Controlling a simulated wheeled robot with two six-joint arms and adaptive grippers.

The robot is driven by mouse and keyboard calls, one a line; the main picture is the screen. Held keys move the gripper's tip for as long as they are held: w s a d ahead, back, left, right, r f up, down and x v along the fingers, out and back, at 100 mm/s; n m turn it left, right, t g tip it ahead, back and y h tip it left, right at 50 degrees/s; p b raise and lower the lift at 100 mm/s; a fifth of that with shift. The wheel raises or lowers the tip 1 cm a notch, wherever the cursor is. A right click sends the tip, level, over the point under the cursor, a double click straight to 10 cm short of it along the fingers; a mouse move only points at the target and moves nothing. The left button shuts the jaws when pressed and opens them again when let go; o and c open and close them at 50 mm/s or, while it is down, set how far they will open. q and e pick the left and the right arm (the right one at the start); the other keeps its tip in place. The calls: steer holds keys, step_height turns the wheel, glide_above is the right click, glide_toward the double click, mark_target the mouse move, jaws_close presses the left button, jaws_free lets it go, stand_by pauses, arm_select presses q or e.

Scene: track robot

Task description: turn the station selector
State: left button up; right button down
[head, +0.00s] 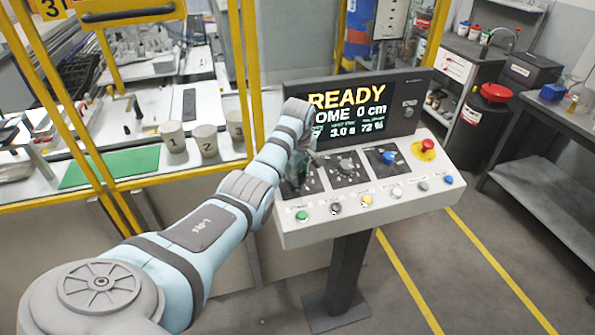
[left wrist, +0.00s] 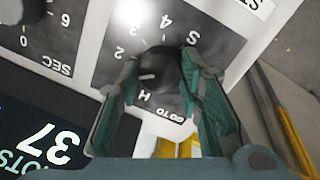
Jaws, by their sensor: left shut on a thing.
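The station selector is a dark round knob (left wrist: 157,68) on a black dial plate marked H, 2, 3, 4, 5 and GO TO, seen upside down in the left wrist view. My left gripper (left wrist: 158,76) is shut on this knob, with one green finger on each side of it. I cannot tell clearly where the knob points. In the head view my left gripper (head: 300,172) is at the leftmost dial of the control console (head: 294,238), and my own arm hides most of that dial. My right gripper is not in view.
To the right are a middle dial (head: 344,168), a blue-knobbed control (head: 388,157) and a red stop button (head: 427,145). Coloured buttons line the front edge. A yellow-framed bench with numbered cups (head: 204,140) stands left.

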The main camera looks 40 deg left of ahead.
arm_select(q)
steer(key=m, duration=0.7)
steer(key=shift+d+f+g, duration=0.1)
steer(key=shift+f+g, duration=0.15)
steer(key=shift+g, duration=0.05)
steer(key=m, duration=0.6)
steer(key=shift+r, duration=0.1)
steer(key=o, duration=1.2)
steer(key=shift+w, duration=0.1)
steer(key=shift+r, duration=0.1)
